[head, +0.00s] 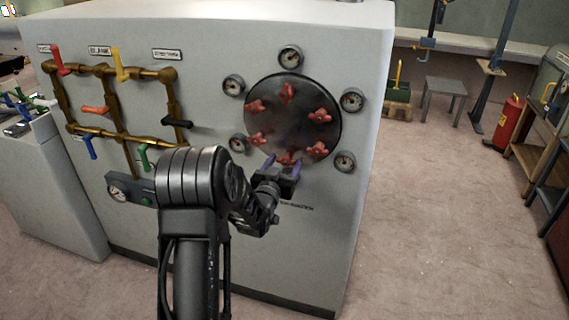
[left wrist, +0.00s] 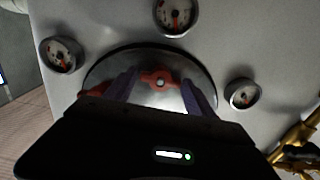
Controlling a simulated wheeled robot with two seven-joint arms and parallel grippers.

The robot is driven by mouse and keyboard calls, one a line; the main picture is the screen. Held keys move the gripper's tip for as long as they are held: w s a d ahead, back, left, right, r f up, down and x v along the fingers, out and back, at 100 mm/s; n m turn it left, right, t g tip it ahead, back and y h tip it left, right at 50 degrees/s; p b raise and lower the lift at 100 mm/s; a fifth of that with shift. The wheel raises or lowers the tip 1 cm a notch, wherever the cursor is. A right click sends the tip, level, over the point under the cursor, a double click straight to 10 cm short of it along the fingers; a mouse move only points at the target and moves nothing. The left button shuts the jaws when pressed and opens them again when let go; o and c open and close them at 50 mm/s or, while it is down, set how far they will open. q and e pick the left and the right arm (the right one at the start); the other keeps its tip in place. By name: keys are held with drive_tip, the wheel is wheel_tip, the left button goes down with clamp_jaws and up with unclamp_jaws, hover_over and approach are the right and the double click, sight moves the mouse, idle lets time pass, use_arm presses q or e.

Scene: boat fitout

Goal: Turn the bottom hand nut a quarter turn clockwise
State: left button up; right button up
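The round dark metal plate (head: 290,118) on the grey cabinet carries a ring of several red hand nuts. The bottom hand nut (head: 287,158) sits at its lower edge; in the left wrist view this nut (left wrist: 160,78) shows its lobes spread sideways around a pale centre. My left gripper (head: 282,164) is open just below and in front of the bottom nut. In the left wrist view its two purple fingers (left wrist: 160,88) stand either side of the nut, with visible gaps and no contact that I can see. My right gripper is not in view.
Several gauges ring the plate; one gauge (head: 345,161) sits right of the gripper and another (head: 238,143) to its left. Brass pipes with coloured lever valves (head: 118,74) fill the cabinet's left side. Open floor (head: 440,210) lies to the right.

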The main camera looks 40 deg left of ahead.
use_arm(q)
drive_tip(key=c, duration=1)
drive_tip(key=shift+c, duration=0.2)
